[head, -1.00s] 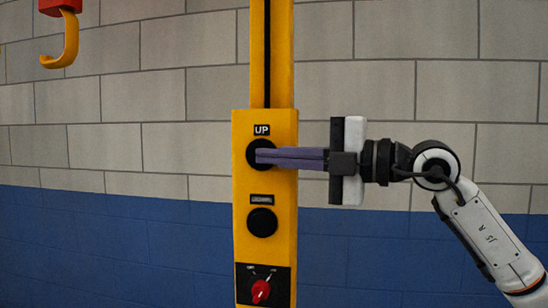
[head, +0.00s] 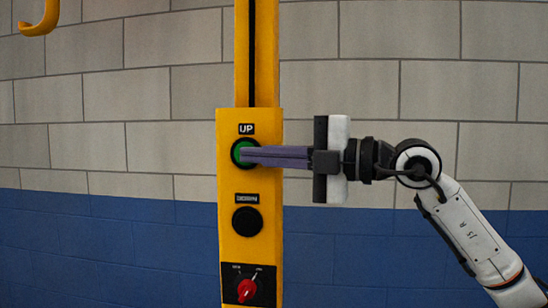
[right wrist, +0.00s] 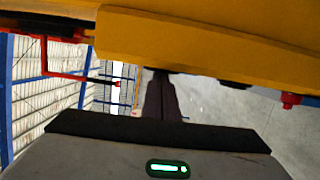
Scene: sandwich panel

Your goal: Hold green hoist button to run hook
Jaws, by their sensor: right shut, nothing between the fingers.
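The UP button (head: 236,154) on the yellow control panel (head: 266,200) shows green inside a dark ring in the head view. My right gripper (head: 244,152) is shut and empty, with its purple fingertips over the face of the button; they appear to touch it. In the right wrist view the fingers (right wrist: 160,96) reach to the yellow panel (right wrist: 200,42), and their tips are hidden at its edge. The yellow hook (head: 40,22) hangs at the top left, with its upper part out of frame. My left gripper is not in view.
Below the UP button sits a dark lower button (head: 248,221), and under it a red selector knob (head: 246,290). A yellow post (head: 266,50) rises above the panel. Behind stands a block wall (head: 110,150), grey above and blue below.

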